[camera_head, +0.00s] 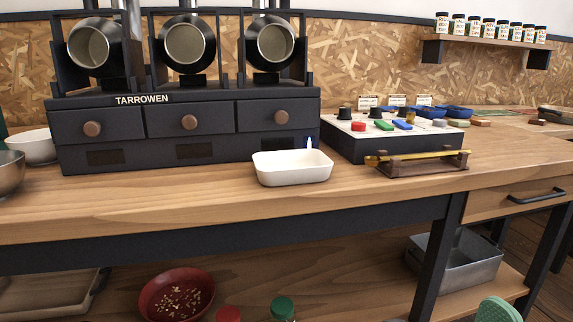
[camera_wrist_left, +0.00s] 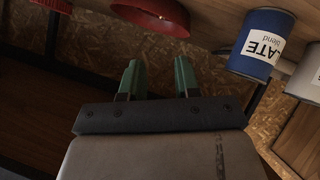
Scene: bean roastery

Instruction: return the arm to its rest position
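My left gripper (camera_wrist_left: 158,78) shows in the left wrist view, with its two green fingers spread apart. No object is visible between them. The gripper is near a blue can (camera_wrist_left: 262,45) with a white label, which lies to its right in that view, and a red round object (camera_wrist_left: 150,14) lies beyond the fingertips; it is partly cut off.
The wooden counter holds a black three-drum roaster (camera_head: 185,120), a white tray (camera_head: 292,168) and a control box (camera_head: 395,140). Below, a red bowl (camera_head: 176,296) and a metal bin (camera_head: 458,262) stand on the lower shelf. A green rounded object (camera_head: 497,310) pokes in at bottom right.

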